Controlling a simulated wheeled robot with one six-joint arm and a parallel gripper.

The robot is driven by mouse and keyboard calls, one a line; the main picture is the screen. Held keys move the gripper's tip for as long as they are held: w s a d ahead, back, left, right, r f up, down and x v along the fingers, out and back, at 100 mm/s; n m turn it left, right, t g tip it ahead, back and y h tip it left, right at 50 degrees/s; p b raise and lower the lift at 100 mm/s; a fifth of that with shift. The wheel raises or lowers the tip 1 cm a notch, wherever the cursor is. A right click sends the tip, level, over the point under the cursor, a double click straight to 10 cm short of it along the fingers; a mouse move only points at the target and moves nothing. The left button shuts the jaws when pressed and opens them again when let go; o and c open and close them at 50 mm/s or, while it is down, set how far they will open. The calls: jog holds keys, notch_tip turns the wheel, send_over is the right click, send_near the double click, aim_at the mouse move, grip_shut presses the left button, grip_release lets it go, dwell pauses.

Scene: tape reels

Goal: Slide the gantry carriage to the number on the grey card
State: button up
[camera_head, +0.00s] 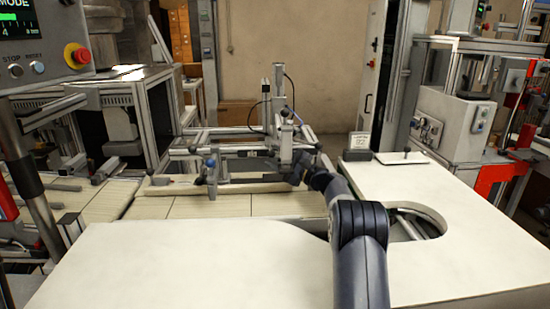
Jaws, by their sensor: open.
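A metal gantry frame (232,150) stands at the back middle, over the tiled table section. An upright assembly with cables (282,118) rises from its right half, and a smaller upright part with a blue knob (211,172) is at its front left. I cannot tell for certain which is the carriage. A small grey card or block (359,141) stands on the white table right of the gantry; its marking is too small to read. My dark arm reaches forward from the lower right. My gripper (298,173) is open at the gantry's right front, small and partly hidden; contact cannot be told.
White table tops (190,268) fill the front, with a round cutout (428,218) right of my arm. A control panel (50,45) with a red button overhangs the left. Machine frames stand on both sides.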

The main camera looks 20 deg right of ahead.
jog(key=v, duration=0.6)
jog(key=shift+s+d+b, duration=0.15)
jog(key=shift+s+b, duration=0.1)
jog(key=shift+b, duration=0.15)
jog(key=p+x, duration=0.1)
jog(key=x, duration=0.7)
jog(key=shift+s+a, duration=0.1)
jog(key=shift+a, duration=0.15)
jog(key=shift+d, duration=0.15)
